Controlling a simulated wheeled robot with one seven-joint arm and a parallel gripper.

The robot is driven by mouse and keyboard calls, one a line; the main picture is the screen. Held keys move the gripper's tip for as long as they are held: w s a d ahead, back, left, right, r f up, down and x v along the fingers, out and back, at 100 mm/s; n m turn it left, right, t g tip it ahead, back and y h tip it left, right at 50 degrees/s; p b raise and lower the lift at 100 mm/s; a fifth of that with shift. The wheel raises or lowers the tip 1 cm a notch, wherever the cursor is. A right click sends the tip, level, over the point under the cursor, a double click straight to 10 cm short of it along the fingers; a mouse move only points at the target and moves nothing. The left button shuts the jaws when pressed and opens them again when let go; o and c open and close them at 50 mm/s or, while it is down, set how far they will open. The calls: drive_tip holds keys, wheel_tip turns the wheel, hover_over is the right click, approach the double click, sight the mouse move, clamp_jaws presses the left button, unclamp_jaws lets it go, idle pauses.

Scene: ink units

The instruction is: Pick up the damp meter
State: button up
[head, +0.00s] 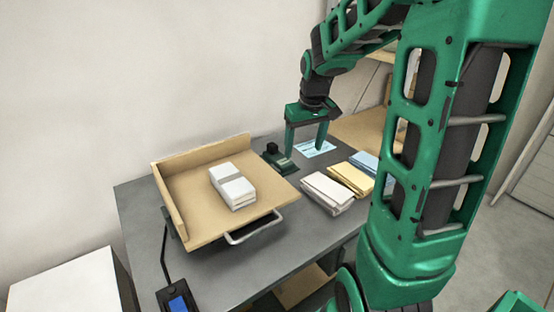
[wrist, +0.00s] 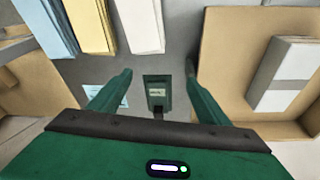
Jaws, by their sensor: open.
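The damp meter, as I take it, is a small dark green block (head: 278,157) with a dark knob, on the grey table just right of the tan tray. In the wrist view the damp meter (wrist: 157,88) shows a pale label and lies between my fingers, with gaps on both sides. My gripper (head: 306,150) points down, open and empty; in the head view its fingertips are slightly right of the meter. In the wrist view my gripper (wrist: 159,74) has its fingers spread. I cannot tell the exact height of the fingertips.
The tan tray (head: 180,211) holds white paper stacks (head: 233,186). A blue card (head: 315,149) lies beside the meter. White (head: 327,192), yellow (head: 351,179) and blue (head: 365,161) paper stacks lie to the right. A blue-screened display (head: 178,302) is at the front.

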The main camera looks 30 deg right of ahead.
drive_tip(key=n+t, duration=0.2)
approach(275, 148)
drive_tip(key=shift+y, duration=0.5)
drive_tip(key=x, duration=0.5)
drive_tip(key=shift+d+f, duration=0.25)
drive_tip(key=shift+f, duration=0.15)
drive_tip(key=shift+d+x, duration=0.1)
drive_tip(key=shift+x, duration=1.45)
drive_tip(key=shift+d+x, duration=0.15)
drive_tip(key=shift+x, duration=1.4)
drive_tip(key=shift+w+r, duration=0.1)
drive_tip(key=shift+c, duration=0.3)
drive_tip(key=c, duration=1.2)
